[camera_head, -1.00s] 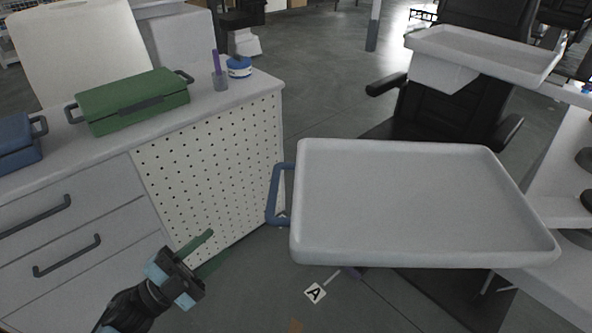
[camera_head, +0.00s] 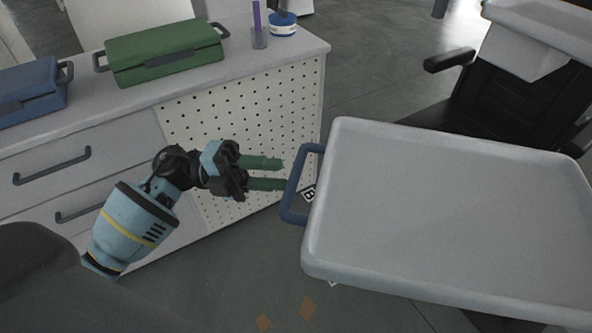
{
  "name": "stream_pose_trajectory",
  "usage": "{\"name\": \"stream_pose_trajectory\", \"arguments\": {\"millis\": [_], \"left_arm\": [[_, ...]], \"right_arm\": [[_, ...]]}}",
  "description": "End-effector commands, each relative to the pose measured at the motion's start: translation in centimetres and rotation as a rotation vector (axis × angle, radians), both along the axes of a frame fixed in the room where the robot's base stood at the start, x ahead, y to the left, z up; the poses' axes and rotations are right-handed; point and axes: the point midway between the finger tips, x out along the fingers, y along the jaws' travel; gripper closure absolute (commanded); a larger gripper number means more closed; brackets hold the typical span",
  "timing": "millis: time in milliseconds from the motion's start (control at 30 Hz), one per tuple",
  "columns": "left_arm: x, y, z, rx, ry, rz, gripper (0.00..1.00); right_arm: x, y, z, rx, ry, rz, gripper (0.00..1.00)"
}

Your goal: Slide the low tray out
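A light grey tray (camera_head: 450,210) with a raised rim fills the right side of the head view. A blue handle (camera_head: 293,190) sticks out from its left edge. My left gripper (camera_head: 282,174) has two green fingers, spread apart with a gap between them. It points right, and its fingertips are just left of the handle; whether they touch it I cannot tell. Nothing shows between the fingers. A second, higher tray (camera_head: 545,28) is at the upper right. My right gripper is not in view.
A cabinet with drawers (camera_head: 70,180) and a perforated panel (camera_head: 250,120) stands at left. On top are a green case (camera_head: 165,55), a blue case (camera_head: 30,92) and a cup (camera_head: 259,38). A black chair (camera_head: 510,105) is behind the tray.

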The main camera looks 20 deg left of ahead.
Motion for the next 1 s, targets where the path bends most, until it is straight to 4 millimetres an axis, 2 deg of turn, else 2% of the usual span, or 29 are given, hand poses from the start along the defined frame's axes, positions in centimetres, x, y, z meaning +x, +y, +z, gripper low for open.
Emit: {"name": "stream_pose_trajectory", "arguments": {"millis": [100, 300, 667, 700, 967, 1000], "left_arm": [[0.2, -1.9, 0.7, -0.003, -0.005, 0.000, 0.65], [0.5, -4.0, 1.0, -0.002, -0.002, 0.000, 0.65], [0.6, -4.6, 0.9, 0.000, -0.001, 0.001, 0.65], [0.6, -4.6, 0.9, 0.000, -0.001, 0.001, 0.66], [0.6, -4.6, 0.9, -0.001, -0.001, 0.001, 1.00], [0.6, -4.6, 0.9, -0.001, -0.001, 0.001, 1.00]], "right_arm": [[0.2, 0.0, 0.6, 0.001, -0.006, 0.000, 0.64], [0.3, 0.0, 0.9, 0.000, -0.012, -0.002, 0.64], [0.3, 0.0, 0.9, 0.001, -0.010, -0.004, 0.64], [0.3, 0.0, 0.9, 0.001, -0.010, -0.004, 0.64], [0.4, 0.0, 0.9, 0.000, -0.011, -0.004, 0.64], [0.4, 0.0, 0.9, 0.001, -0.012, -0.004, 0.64]]}}
